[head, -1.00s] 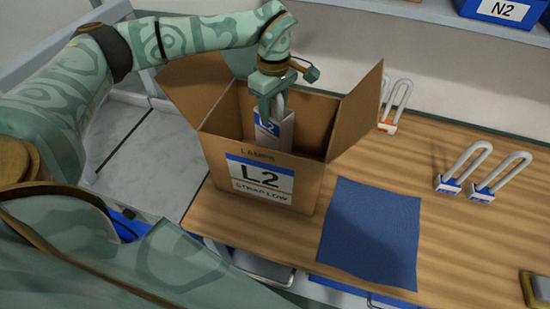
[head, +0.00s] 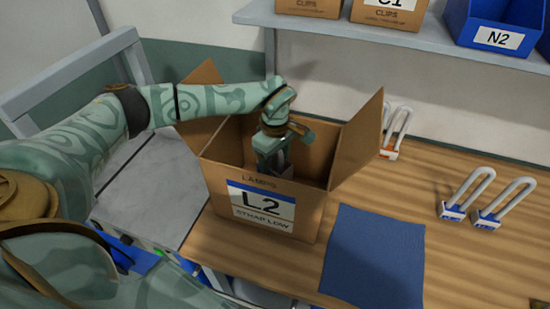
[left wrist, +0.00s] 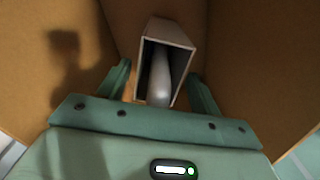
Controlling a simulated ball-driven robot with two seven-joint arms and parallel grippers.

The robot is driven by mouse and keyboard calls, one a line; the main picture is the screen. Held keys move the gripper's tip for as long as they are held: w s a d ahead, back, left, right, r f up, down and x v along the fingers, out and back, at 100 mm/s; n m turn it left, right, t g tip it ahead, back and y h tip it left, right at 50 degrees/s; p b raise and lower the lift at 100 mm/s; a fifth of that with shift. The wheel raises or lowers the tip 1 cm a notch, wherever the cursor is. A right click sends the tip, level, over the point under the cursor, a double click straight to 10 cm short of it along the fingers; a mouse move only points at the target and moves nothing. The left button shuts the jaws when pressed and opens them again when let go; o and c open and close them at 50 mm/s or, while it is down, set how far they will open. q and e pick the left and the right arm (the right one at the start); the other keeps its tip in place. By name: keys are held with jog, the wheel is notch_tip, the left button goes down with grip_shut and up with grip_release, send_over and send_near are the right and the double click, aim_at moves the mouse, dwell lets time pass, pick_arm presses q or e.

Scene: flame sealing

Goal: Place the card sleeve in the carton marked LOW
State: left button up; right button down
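The open carton (head: 222,190) stands on the bench, its front label reading L2 and STRAP LOW under the word LAMPS. My left gripper (head: 272,165) reaches down inside it. In the left wrist view the card sleeve (left wrist: 172,31) is inside the carton, its open end toward me, with a pale lamp tube (left wrist: 160,80) in it. The fingers of my left gripper (left wrist: 160,69) are spread on both sides of the sleeve, with a gap showing on the left. In the head view the sleeve is mostly hidden by the gripper and carton wall. My right gripper is out of view.
A blue cloth (head: 373,258) lies right of the carton. A shelf above holds a blue bin N2 (head: 490,22) and cartons marked CLIPS (head: 388,12).

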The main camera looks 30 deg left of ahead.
pick_arm(q)
notch_tip(320, 180, up, 12)
jog(key=shift+r+p, duration=0.2)
jog(key=shift+p, duration=0.3)
dwell(0.4)
